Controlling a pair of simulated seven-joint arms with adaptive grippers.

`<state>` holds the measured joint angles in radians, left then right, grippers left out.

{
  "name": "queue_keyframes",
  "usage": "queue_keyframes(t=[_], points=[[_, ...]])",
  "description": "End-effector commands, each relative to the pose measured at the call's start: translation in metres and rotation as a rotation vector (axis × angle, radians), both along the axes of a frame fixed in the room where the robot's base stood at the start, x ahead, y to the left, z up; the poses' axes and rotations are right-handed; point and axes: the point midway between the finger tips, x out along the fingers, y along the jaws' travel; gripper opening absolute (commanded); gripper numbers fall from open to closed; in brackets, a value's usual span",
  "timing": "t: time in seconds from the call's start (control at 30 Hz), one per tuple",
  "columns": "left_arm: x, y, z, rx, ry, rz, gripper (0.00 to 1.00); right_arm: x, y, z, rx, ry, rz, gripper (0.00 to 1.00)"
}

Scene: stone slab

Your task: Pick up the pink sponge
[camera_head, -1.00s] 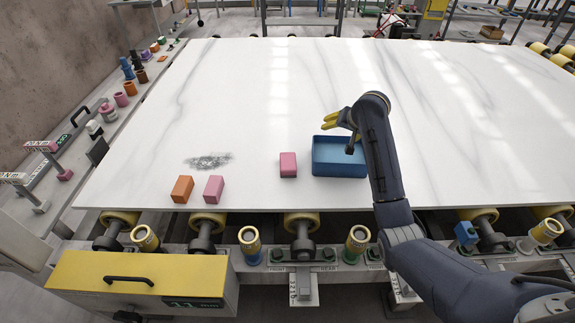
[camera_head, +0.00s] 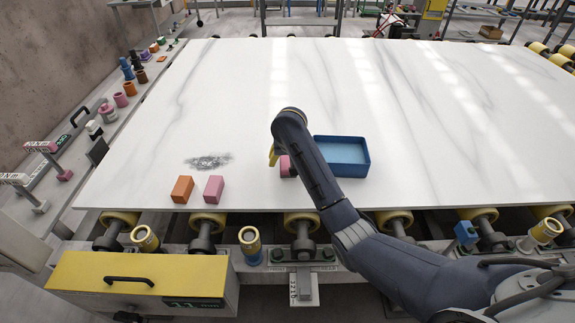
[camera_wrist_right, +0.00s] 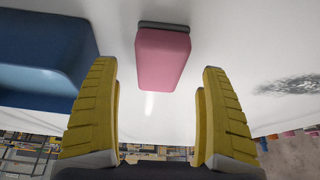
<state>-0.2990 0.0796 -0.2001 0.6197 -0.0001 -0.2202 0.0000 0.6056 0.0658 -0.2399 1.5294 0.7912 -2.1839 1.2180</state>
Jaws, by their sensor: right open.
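A pink sponge (camera_head: 286,168) stands on the white slab just left of a blue tray, partly hidden behind my right arm. In the right wrist view the pink sponge (camera_wrist_right: 162,58) has a dark grey strip at one end and lies ahead, between the lines of the two yellow fingers. My right gripper (camera_wrist_right: 159,85) is open, with a gap on both sides of the sponge. In the head view one yellow finger of the right gripper (camera_head: 273,156) shows just left of the sponge. A second pink block (camera_head: 214,189) stands farther left. My left gripper is out of view.
The blue tray (camera_head: 342,152) looks empty and is close to the right of the sponge. An orange block (camera_head: 182,189) stands beside the second pink block. A grey smudge (camera_head: 208,161) marks the slab (camera_head: 430,110), which is mostly clear.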

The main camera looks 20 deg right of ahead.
Motion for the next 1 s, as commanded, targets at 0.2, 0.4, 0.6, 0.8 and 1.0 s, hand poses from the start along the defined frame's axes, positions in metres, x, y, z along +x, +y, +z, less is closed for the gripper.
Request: queue_keyframes(t=[0.2,0.4,0.6,0.8,1.0], points=[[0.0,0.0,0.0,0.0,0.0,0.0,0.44,0.009,-0.004,-0.025,-0.002,0.003,-0.001,0.8],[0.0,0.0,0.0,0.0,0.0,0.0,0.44,0.014,-0.005,-0.037,-0.001,0.001,-0.002,0.8],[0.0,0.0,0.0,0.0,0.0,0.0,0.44,0.015,-0.005,-0.038,0.0,0.0,-0.001,0.8],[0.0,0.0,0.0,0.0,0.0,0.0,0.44,0.015,-0.004,-0.038,0.0,0.0,-0.001,0.69],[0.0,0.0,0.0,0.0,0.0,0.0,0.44,0.015,-0.004,-0.038,0.0,0.0,-0.001,0.46]])
